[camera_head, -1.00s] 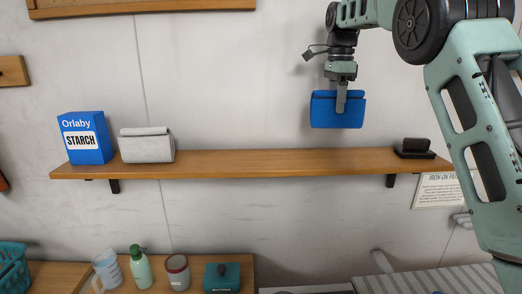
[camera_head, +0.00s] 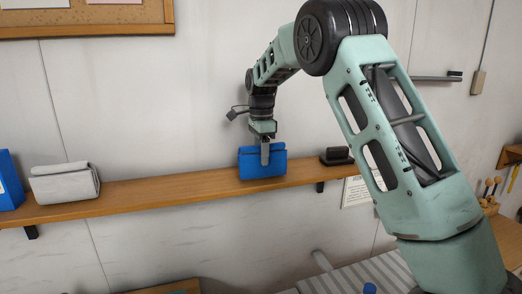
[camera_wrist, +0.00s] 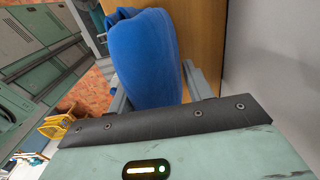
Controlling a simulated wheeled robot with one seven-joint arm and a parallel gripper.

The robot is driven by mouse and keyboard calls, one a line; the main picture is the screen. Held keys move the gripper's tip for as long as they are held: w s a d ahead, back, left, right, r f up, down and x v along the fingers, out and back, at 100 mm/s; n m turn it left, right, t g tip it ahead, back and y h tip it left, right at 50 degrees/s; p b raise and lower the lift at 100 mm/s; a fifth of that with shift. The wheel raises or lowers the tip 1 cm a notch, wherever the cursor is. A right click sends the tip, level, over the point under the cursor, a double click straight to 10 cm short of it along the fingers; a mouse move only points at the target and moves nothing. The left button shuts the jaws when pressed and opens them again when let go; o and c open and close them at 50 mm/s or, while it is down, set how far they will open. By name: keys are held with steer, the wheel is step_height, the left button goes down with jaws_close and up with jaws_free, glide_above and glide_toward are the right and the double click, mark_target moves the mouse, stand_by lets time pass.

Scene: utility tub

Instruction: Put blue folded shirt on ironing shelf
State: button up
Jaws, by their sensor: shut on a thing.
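The blue folded shirt (camera_head: 262,163) is in my gripper (camera_head: 265,158), which points down and is shut on it. In the head view the shirt is at the wooden ironing shelf (camera_head: 140,192), right of the shelf's middle, with its lower edge at the shelf top. I cannot tell whether it rests on the board or hovers just above it. In the wrist view the shirt (camera_wrist: 145,55) fills the space between the fingers, with the wooden shelf (camera_wrist: 205,45) beside and behind it.
A grey folded cloth (camera_head: 65,183) and a blue box (camera_head: 10,180) stand on the shelf's left part. A dark iron-like object (camera_head: 336,156) sits right of the shirt. The shelf between grey cloth and shirt is clear. A striped ironing board (camera_head: 350,278) is below.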

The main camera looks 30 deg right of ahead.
steer(key=shift+f, duration=0.2)
steer(key=o, duration=1.1)
steer(key=shift+r, duration=0.1)
step_height(320, 180, up, 12)
steer(key=b, duration=0.3)
steer(key=shift+r, duration=0.1)
